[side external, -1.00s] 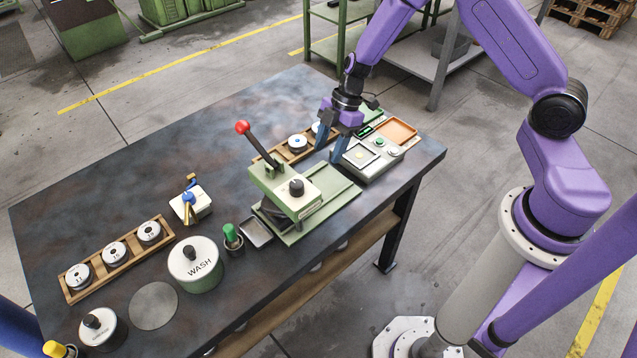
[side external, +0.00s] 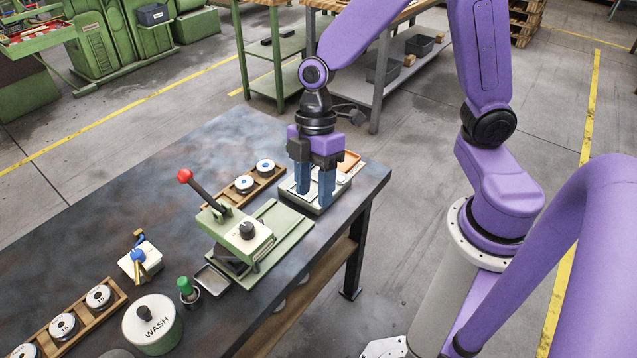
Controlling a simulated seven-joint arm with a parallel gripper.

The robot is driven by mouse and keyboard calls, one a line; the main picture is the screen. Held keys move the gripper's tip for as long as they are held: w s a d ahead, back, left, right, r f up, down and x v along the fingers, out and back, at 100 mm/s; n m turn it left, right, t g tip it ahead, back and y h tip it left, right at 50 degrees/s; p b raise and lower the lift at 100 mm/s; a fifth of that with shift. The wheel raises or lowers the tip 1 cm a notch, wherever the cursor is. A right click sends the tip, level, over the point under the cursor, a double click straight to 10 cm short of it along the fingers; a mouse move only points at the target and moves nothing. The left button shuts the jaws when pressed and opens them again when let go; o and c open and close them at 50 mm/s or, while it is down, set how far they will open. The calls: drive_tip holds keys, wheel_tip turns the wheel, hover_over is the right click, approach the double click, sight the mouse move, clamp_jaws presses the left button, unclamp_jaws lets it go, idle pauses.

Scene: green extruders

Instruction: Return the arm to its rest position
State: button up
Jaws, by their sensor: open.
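My purple arm ends in my gripper (side external: 314,194), which points straight down with two blue fingers apart and nothing visible between them. It is over the right end of the workbench (side external: 140,200), in front of a small light-grey device (side external: 337,190) that its fingers partly hide. Whether the fingertips touch the device or hang above it, I cannot tell.
A green press (side external: 245,235) with a red-knobbed lever stands left of my gripper. A wooden rack (side external: 262,183) with white-topped discs lies behind it. A WASH pot (side external: 152,323), a green-capped bottle (side external: 187,288) and another disc rack (side external: 75,325) are at the near left.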

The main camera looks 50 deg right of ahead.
drive_tip(key=s+d+r+m+t+h, duration=0.1)
drive_tip(key=s+d+r, duration=0.2)
drive_tip(key=s, duration=0.3)
drive_tip(key=s+d+r+m+h, duration=0.1)
drive_tip(key=s+d+r+m, duration=0.1)
drive_tip(key=s, duration=0.5)
drive_tip(key=d+r, duration=0.1)
drive_tip(key=d, duration=0.1)
drive_tip(key=shift+s+d+m+t, duration=0.25)
drive_tip(key=shift+d+m+t, duration=0.05)
drive_tip(key=shift+t, duration=0.1)
